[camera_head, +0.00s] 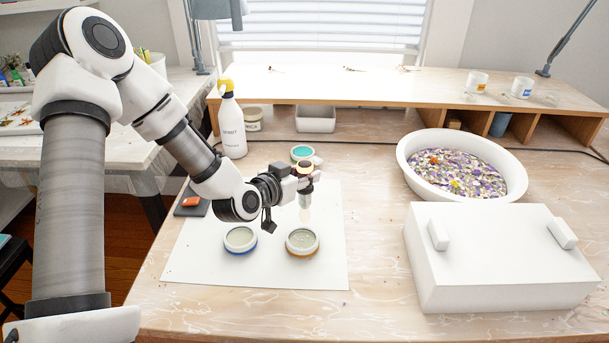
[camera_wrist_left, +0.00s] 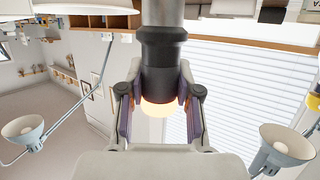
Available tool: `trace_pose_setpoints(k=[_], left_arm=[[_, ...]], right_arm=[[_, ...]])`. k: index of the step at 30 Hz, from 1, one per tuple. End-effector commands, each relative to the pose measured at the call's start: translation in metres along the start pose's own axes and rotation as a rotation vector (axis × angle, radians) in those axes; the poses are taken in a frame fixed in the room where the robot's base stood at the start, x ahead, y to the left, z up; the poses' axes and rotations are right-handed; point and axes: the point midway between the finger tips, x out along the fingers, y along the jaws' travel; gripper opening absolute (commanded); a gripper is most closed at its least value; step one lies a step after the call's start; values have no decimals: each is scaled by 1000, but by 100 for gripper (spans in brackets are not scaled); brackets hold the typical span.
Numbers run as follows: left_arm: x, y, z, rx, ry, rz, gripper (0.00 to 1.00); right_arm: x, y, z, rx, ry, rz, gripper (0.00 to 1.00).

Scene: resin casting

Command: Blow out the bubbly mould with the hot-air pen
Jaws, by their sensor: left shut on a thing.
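My left gripper (camera_head: 303,176) is shut on the hot-air pen (camera_head: 305,200), which hangs upright with its grey barrel downward. In the left wrist view, the gripper's two fingers (camera_wrist_left: 160,90) close around the pen's dark collar (camera_wrist_left: 161,50), and a warm glow shows at one end. The pen's lower end is above the white sheet, just behind an orange-rimmed mould (camera_head: 302,242). A blue-rimmed mould (camera_head: 240,239) lies to its left, and a teal-filled one (camera_head: 302,152) lies behind the gripper. Both front moulds look pale and cloudy; which holds bubbles is too small to tell. My right gripper is out of view.
A white sheet (camera_head: 200,265) lies under the moulds. A white box (camera_head: 500,262) and a basin of dried flowers (camera_head: 404,165) stand at the right. A spray bottle (camera_head: 231,125) stands behind left. The front middle of the table is clear.

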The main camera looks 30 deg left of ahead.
Motion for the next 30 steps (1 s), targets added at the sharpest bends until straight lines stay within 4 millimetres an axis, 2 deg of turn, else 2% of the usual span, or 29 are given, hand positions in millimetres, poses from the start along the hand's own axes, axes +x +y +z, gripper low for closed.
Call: trace_pose_setpoints(k=[8, 18, 21, 30], left_arm=[[-2, 1, 0, -1, 1, 0, 0], [-40, 25, 12, 0, -1, 2, 0], [-51, 32, 14, 1, -3, 2, 0], [-56, 35, 17, 0, 1, 0, 0]], right_arm=[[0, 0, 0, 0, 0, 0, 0], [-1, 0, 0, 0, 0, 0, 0], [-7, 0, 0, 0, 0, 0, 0], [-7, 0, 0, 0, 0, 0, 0]])
